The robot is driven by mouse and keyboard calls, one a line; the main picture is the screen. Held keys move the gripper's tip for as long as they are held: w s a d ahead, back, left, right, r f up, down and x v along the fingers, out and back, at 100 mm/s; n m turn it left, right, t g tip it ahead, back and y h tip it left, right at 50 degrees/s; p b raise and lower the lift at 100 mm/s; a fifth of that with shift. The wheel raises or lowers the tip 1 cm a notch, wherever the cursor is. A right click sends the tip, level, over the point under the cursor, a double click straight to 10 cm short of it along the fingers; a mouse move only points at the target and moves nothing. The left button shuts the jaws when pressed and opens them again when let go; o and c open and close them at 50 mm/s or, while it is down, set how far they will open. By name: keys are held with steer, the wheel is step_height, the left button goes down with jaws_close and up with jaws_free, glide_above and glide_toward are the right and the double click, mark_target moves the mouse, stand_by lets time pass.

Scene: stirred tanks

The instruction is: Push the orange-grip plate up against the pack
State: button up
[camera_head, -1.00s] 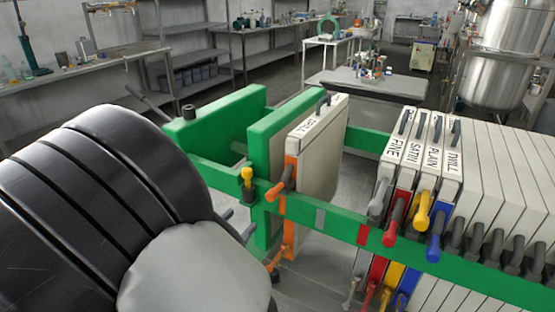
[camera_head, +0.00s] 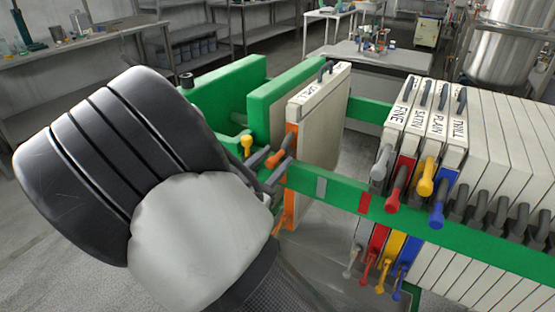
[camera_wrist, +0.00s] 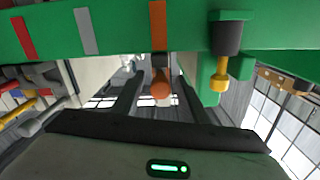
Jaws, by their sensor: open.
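The orange-grip plate (camera_head: 325,112) is a cream plate with an orange edge, standing upright beside the green end plate on its left. Its orange grip (camera_head: 278,158) juts out over the near green rail; it also shows in the wrist view (camera_wrist: 160,88). The pack (camera_head: 500,155) of cream plates stands to the right, across a wide gap. Its first plates, labelled FINE, SATIN, PLAIN and TWILL, have grey, red, yellow and blue grips. My gripper (camera_head: 268,166) is open, with one finger on each side of the orange grip. I cannot tell whether either finger touches it.
The near green rail (camera_head: 335,190) runs under the grips and bears grey and red marks. A yellow knob (camera_head: 246,143) on a dark mount sits just left of the orange grip. The gap between plate and pack is clear. Benches and a steel tank (camera_head: 505,45) stand behind.

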steer(key=shift+x, duration=1.1)
jaws_close()
